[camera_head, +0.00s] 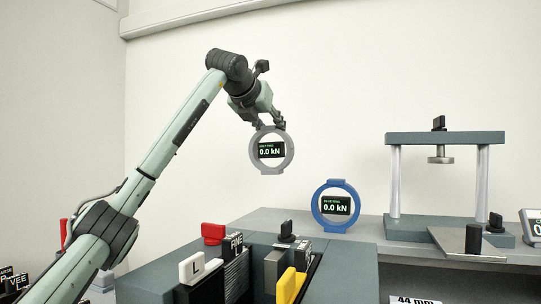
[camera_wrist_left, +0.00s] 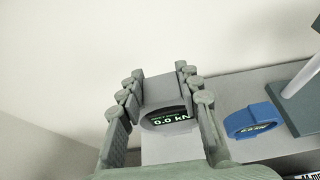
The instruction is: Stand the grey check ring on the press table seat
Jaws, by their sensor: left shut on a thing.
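The grey check ring (camera_head: 254,150) hangs upright in the air, left of centre in the head view. Its dark display reads 0.0 kN. My left gripper (camera_head: 267,124) is shut on the ring's top block. In the left wrist view the grey ring (camera_wrist_left: 165,90) sits between the fingers of my left gripper (camera_wrist_left: 160,98). The press (camera_head: 445,138) stands at the right, with a crosshead on two columns and a round platen (camera_head: 440,159) under it. Its base (camera_head: 400,230) is below; I cannot clearly make out the table seat. My right gripper is not in view.
A blue ring (camera_head: 319,203) stands on the grey bench (camera_head: 365,228) between the held ring and the press. It also shows in the left wrist view (camera_wrist_left: 252,118). A block with red, white and yellow handles (camera_head: 213,233) is in front. A sloping plate (camera_head: 460,240) fronts the press.

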